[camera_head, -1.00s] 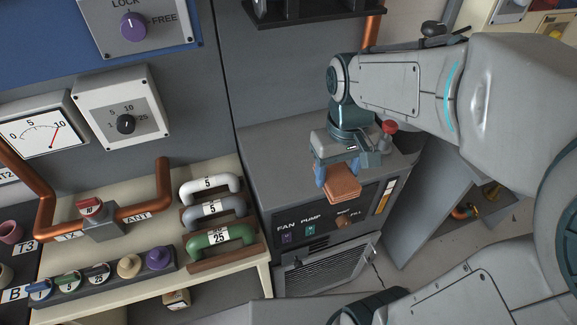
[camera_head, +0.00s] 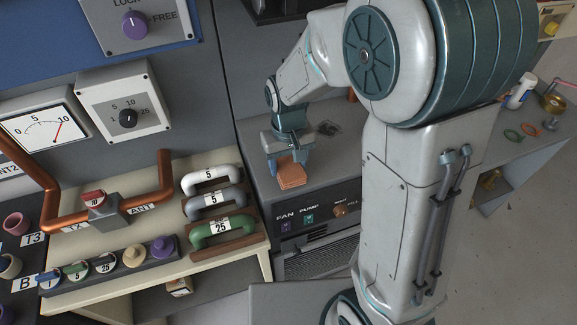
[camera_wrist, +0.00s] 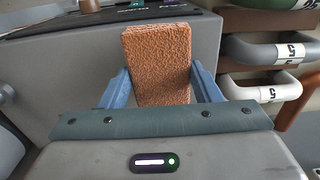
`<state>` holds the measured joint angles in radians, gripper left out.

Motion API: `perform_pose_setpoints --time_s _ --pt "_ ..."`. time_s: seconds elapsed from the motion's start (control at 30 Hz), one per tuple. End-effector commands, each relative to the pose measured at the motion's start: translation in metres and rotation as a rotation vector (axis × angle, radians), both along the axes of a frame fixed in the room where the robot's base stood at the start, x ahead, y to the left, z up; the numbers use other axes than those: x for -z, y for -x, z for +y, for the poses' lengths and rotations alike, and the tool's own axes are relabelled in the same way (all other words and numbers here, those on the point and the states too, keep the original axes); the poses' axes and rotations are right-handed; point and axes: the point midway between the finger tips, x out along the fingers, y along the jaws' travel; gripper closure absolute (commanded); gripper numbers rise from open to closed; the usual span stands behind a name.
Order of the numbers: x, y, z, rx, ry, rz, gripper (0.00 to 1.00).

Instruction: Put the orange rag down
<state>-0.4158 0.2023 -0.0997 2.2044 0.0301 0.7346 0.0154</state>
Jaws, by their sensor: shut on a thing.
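The orange rag (camera_head: 291,174) is a small folded block with a rough, towel-like surface. In the head view it is at the front of the grey cabinet's top (camera_head: 335,165). My gripper (camera_head: 287,160) points down over it, with its blue fingers shut on the rag. In the wrist view the rag (camera_wrist: 158,62) stands out between the two blue fingers (camera_wrist: 160,88), one at each side. I cannot tell whether the rag's underside touches the cabinet top.
Left of the cabinet, a cream bench holds white, grey and green handles (camera_head: 222,229) marked with numbers. The cabinet front has FAN and PUMP switches (camera_head: 308,217). A side shelf at right carries a white bottle (camera_head: 521,92) and small rings. My arm hides much of the cabinet's right side.

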Motion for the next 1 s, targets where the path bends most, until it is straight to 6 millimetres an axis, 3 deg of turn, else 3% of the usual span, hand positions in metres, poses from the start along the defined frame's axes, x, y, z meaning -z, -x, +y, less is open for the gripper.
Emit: perform_pose_setpoints --time_s 0.2,0.6,0.63,0.7,1.0 --pt "0.024 0.001 0.000 0.001 0.001 0.003 0.68" --pt "0.031 0.000 -0.001 0.001 0.000 0.001 0.68" --pt "0.031 0.000 -0.001 0.001 0.000 0.001 0.40" --pt "0.030 0.001 -0.001 0.001 0.000 0.001 0.21" --pt "0.029 0.001 -0.001 0.001 0.000 0.001 0.21"
